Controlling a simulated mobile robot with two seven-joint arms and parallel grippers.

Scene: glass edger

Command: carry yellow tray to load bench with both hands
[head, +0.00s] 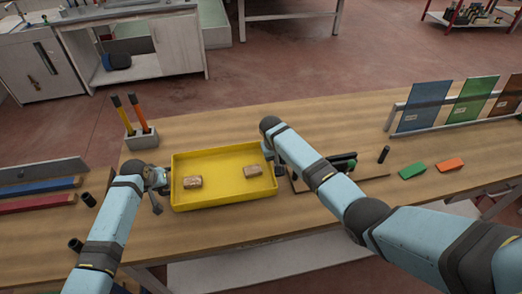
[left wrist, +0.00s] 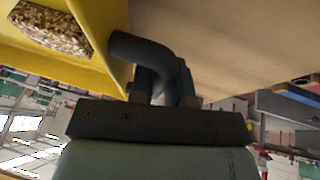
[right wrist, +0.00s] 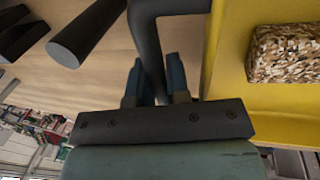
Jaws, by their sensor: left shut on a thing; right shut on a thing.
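The yellow tray (head: 224,197) is on or just above the wooden bench, and I cannot tell whether it touches it. Two speckled brown blocks lie in it, one on the left (head: 193,182) and one on the right (head: 253,171). My left gripper (head: 160,183) is at the tray's left end, shut on a dark bent handle (left wrist: 150,50). My right gripper (head: 273,158) is at the right end, shut on the other dark handle (right wrist: 147,40). The forearm partly hides the right gripper in the head view.
A grey holder (head: 141,139) with two orange- and yellow-handled tools stands behind the tray. Blue and red bars (head: 38,194) lie left. A dark board with tools (head: 340,170), green block (head: 412,171), orange block (head: 450,165) and a rack of coloured panels (head: 470,100) are right.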

